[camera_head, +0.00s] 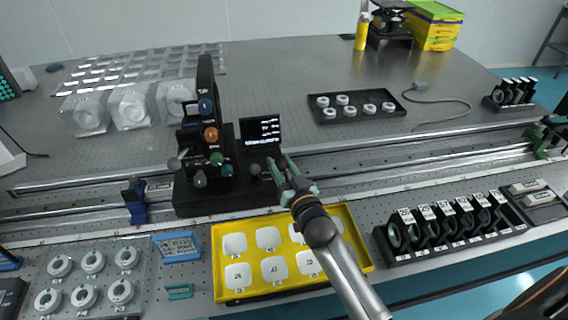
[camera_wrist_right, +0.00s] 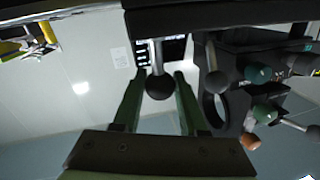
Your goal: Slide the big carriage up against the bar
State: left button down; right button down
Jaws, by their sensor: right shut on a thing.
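The big black carriage (camera_head: 205,198), with a tall upright plate and several coloured ball knobs, sits on the long rails left of the centre. My right gripper (camera_head: 277,168) is at its right side. In the right wrist view my right gripper (camera_wrist_right: 159,76) has its green fingers on either side of a black ball knob (camera_wrist_right: 159,88) on a short rod, and is shut on it. A blue block (camera_head: 135,200) stands on the rails left of the carriage, with a gap between. A green block (camera_head: 543,140) stands far right on the rails. I cannot tell which is the bar. My left gripper is not in view.
A small dark screen (camera_head: 261,131) stands behind the knob. A yellow tray (camera_head: 355,228) with white pieces lies in front, under my right arm. A black rack of lenses (camera_head: 455,240) stands front right. The rails (camera_head: 420,160) right of the carriage look clear up to the green block.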

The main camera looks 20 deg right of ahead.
jog(key=shift+d, duration=0.2)
jog(key=shift+c, duration=2.3)
grip_release()
jog(key=shift+s, duration=0.1)
jog(key=s, duration=1.2)
jog(key=shift+s+a, duration=0.2)
jog(key=shift+s, duration=0.05)
jog(key=w+b, duration=0.1)
jog(key=w, duration=0.7)
jog(key=w+b, duration=0.1)
jog(key=w, duration=0.6)
jog(key=shift+w+d+b, duration=0.2)
jog(key=shift+w+b, duration=0.15)
jog(key=shift+b, duration=0.05)
